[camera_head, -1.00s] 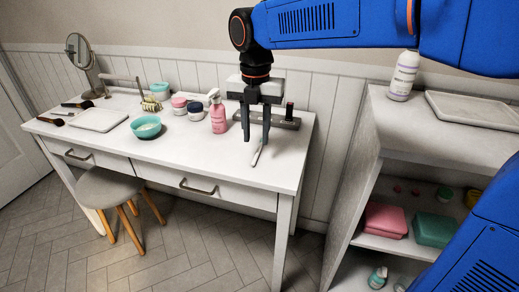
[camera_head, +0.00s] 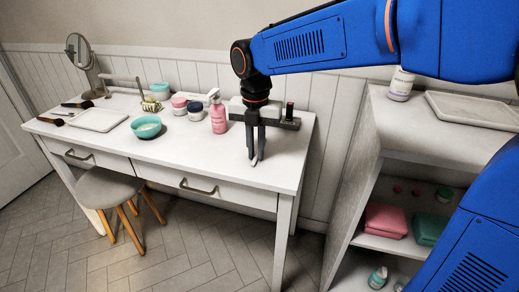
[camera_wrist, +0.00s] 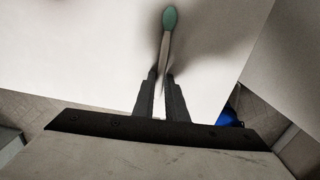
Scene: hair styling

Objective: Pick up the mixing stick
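The mixing stick, a thin pale stick with a teal oval end (camera_wrist: 169,19), shows in the wrist view. Its shaft runs down between my two fingers. In the head view only a small pale bit of it (camera_head: 254,162) shows at the fingertips, low at the table top; the fingers hide the rest. My gripper (camera_head: 257,158) points down at the right part of the white table (camera_head: 205,165). Its fingers, also in the wrist view (camera_wrist: 161,74), stand close together on either side of the stick. I cannot tell whether both touch it.
A pink pump bottle (camera_head: 218,116) stands left of my gripper, with several jars and a teal bowl (camera_head: 146,127) further left. A grey holder (camera_head: 285,122) lies behind the gripper. The table front near the gripper is clear. A shelf unit (camera_head: 425,136) stands at right.

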